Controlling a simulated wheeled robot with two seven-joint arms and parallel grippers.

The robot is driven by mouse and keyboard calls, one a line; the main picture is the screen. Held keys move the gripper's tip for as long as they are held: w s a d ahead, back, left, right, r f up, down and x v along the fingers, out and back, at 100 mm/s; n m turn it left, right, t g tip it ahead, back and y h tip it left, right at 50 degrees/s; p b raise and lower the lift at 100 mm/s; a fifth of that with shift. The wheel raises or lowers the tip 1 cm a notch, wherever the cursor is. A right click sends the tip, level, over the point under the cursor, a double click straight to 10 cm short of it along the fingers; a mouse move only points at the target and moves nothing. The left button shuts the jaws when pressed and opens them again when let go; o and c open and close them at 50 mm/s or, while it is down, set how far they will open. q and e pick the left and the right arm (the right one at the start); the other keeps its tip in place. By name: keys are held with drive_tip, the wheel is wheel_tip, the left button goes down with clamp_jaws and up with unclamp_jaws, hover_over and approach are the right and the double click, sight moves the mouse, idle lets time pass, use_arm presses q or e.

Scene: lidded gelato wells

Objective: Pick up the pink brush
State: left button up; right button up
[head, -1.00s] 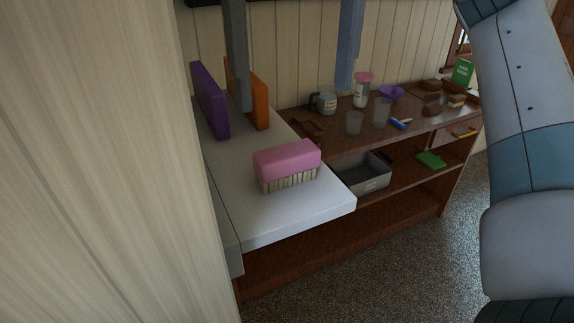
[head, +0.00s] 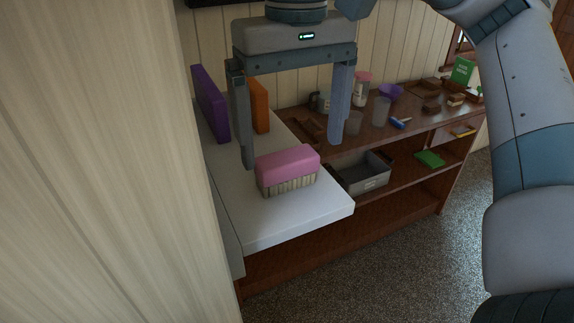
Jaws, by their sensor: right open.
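The pink brush (head: 287,165) lies on the white counter top (head: 300,215), with its pink block up and its pale bristles down. My right gripper (head: 291,155) is open and empty, pointing down. Its fingers appear above and behind the brush in the picture, one near the brush's left end and one past its right end. The left fingertip shows close to the brush's upper left corner; I cannot tell whether it touches. My left gripper is not in view.
A purple board (head: 210,104) and an orange board (head: 260,106) stand upright behind the brush. A wooden shelf unit (head: 400,130) at the right holds cups and small items, with a grey bin (head: 362,174) below. A pale wall (head: 90,160) fills the left. The counter's front is clear.

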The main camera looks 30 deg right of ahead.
sight(290, 159)
drive_tip(key=f, duration=0.1)
drive_tip(key=f+p, duration=0.1)
drive_tip(key=f, duration=0.1)
drive_tip(key=shift+w+a+f+p, duration=0.1)
drive_tip(key=shift+a+f+p, duration=0.15)
drive_tip(key=shift+p, duration=0.15)
drive_tip(key=shift+f, duration=0.5)
drive_tip(key=c, duration=1.2)
